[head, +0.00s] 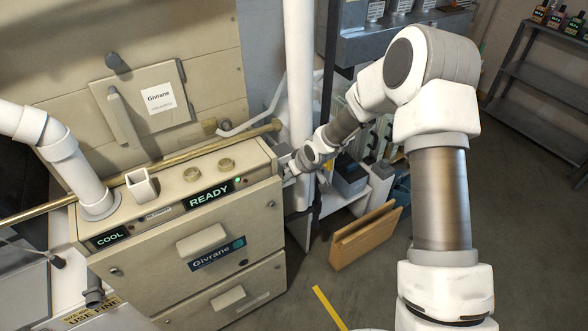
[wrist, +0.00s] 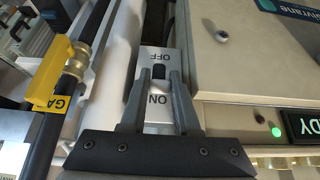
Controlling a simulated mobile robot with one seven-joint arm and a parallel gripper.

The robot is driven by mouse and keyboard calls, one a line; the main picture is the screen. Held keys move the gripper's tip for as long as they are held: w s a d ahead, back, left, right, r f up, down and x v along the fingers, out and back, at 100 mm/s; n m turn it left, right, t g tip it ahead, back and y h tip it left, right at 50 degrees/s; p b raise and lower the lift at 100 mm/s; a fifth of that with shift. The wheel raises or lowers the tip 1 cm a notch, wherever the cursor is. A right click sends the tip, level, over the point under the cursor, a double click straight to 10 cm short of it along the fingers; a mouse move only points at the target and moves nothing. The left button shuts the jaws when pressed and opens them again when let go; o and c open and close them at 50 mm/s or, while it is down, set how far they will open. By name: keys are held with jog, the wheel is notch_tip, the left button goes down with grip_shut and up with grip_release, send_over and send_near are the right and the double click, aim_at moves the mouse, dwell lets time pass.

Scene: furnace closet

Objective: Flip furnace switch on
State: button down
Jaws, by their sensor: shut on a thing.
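The plate reads OFF at the far end and ON at the near end, both upside down. My gripper (wrist: 160,77) has its fingertips at the two sides of the switch and is shut on it. I cannot tell which way the lever is set. In the head view my gripper (head: 291,169) is at the right side of the beige furnace (head: 205,255), and the switch is hidden there.
The furnace front has a lit READY sign (head: 209,194), a green light (head: 238,180) and a COOL sign (head: 110,238). A white vertical pipe (head: 299,70) stands close behind my gripper. In the wrist view a yellow tag (wrist: 50,88) and hose lie left of the plate.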

jog(key=shift+w+r+g, duration=0.1)
jog(key=shift+r+g, duration=0.05)
jog(key=shift+g, duration=0.15)
jog(key=c, duration=0.9)
grip_release()
jog(key=p+v, duration=0.1)
jog(key=v, duration=0.4)
jog(key=p+v, duration=0.1)
jog(key=v, duration=1.1)
jog(key=shift+a+r+p, duration=0.25)
jog(key=shift+p, duration=0.15)
